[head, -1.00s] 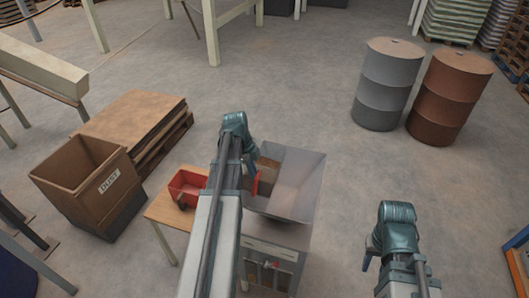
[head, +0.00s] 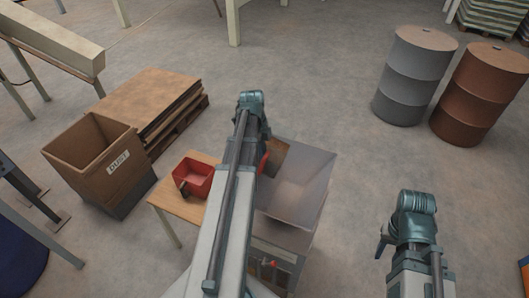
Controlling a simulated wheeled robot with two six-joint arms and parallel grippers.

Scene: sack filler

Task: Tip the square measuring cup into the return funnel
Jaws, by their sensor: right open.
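A red square open container (head: 197,175) with a dark part at its front stands on a small wooden table; it looks like the measuring cup, but I cannot be sure. The grey square funnel (head: 307,198) stands to its right, with a brown square patch (head: 280,155) at its far left corner. My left arm passes between them. My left gripper (head: 262,140) is over the funnel's left edge, beside a small red piece (head: 263,164); its fingertips are mostly hidden. My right gripper (head: 382,245) is open and empty, right of the funnel.
A brown bin (head: 93,157) marked DUST and a pallet of flat boards (head: 150,105) stand to the left. A grey drum (head: 413,78) and a brown drum (head: 483,92) stand at the back right. The floor between them is clear.

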